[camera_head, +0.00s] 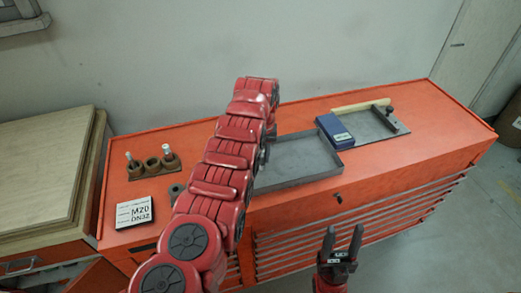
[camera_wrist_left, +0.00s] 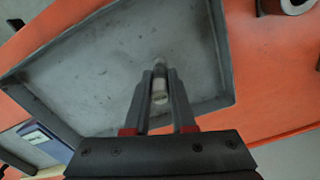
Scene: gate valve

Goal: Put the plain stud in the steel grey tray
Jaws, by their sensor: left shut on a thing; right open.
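The steel grey tray (camera_head: 312,158) lies on the orange cabinet top, right of my left arm. It fills much of the left wrist view (camera_wrist_left: 85,75). My left gripper (camera_wrist_left: 160,78) is over the tray's inside and shut on the plain stud, a short pale metal cylinder (camera_wrist_left: 160,92) between the fingers. I cannot tell whether the stud touches the tray floor. In the head view my own left arm hides the left gripper's fingers and the stud. My right gripper (camera_head: 343,243) is open and empty in front of the cabinet.
A brown holder (camera_head: 144,176) with round sockets and upright pieces stands at the left. A label plate (camera_head: 135,211) reading M20 DN32 lies in front of it. A blue box (camera_head: 335,131) and a grey plate (camera_head: 366,127) with a dark tool are right of the tray.

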